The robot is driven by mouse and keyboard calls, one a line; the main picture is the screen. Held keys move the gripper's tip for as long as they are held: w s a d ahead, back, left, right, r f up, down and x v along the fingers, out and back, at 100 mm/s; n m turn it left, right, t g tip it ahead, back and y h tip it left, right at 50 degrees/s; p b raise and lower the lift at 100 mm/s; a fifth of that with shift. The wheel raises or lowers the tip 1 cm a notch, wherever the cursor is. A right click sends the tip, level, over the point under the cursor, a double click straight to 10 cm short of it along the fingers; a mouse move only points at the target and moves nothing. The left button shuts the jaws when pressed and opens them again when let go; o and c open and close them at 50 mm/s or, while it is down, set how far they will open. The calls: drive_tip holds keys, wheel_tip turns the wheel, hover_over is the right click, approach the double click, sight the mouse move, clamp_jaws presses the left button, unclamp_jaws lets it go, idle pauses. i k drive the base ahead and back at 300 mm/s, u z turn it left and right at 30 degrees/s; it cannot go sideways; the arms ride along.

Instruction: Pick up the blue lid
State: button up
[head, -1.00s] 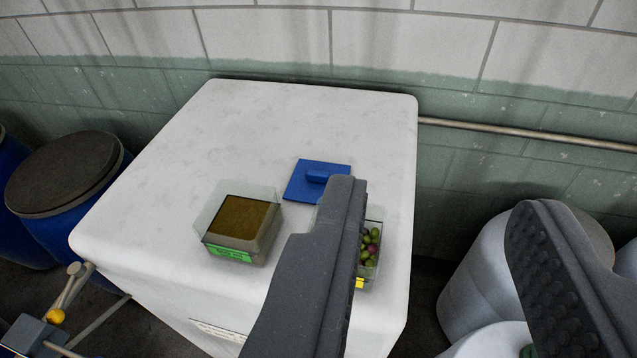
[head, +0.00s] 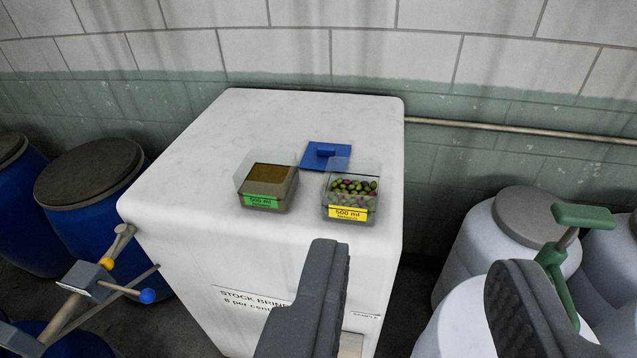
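The blue lid (head: 318,156), a flat square with a raised grip on top, lies on the white stock brine tank (head: 200,150). Its front right part shows through the clear wall of a box of olives. My gripper (head: 415,285) is open and empty, its two dark fingers wide apart. It is in front of the tank and nearer the camera than the lid, low and to the right of it in the picture.
A clear box of brown liquid (head: 268,186) with a green label and a clear box of olives (head: 350,196) with a yellow label stand before the lid. Blue drums (head: 95,205) stand left, pale drums (head: 485,240) right. A pipe (head: 500,128) runs along the wall.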

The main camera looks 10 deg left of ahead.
sight(316, 157)
drive_tip(key=z, duration=0.05)
drive_tip(key=k, duration=0.45)
drive_tip(key=u, duration=0.55)
drive_tip(key=i, duration=2.15)
drive_tip(key=z, duration=0.95)
